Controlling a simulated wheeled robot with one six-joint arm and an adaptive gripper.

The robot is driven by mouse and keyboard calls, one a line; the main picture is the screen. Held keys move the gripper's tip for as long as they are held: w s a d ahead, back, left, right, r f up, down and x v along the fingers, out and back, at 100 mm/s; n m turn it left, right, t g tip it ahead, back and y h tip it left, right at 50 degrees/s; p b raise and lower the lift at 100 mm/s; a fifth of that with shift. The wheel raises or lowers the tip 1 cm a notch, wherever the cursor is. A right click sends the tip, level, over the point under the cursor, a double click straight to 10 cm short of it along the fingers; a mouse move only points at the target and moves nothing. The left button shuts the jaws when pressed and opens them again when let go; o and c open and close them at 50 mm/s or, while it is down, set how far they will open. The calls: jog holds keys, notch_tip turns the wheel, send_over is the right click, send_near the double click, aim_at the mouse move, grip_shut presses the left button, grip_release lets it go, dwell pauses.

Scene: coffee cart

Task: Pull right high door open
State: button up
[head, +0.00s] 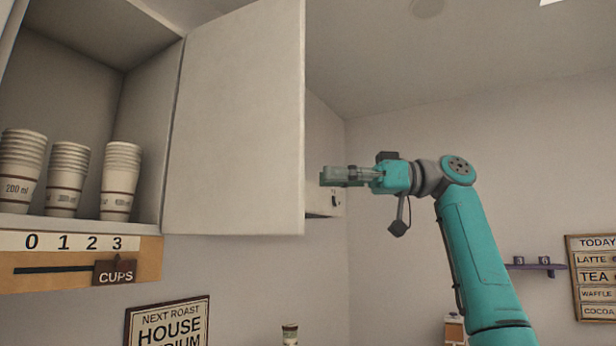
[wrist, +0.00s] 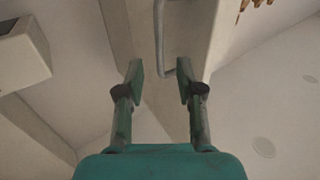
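In the head view, a pale door panel (head: 236,125) of the high cabinet stands swung out, its free right edge nearer to me. My gripper (head: 325,176) is just right of that edge in the picture, its fingers pointing left. In the wrist view, my gripper (wrist: 159,70) is open, with a clear gap between the fingertips. The handle is hidden in the head view.
Left of the door, an open compartment holds stacks of paper cups (head: 120,180) above a cup counter sign (head: 75,262). A roast sign (head: 167,325) hangs below. A small shelf (head: 535,267) and menu board (head: 592,280) are at right. The air around my arm looks clear.

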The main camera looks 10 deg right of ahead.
jog(key=shift+d, duration=2.25)
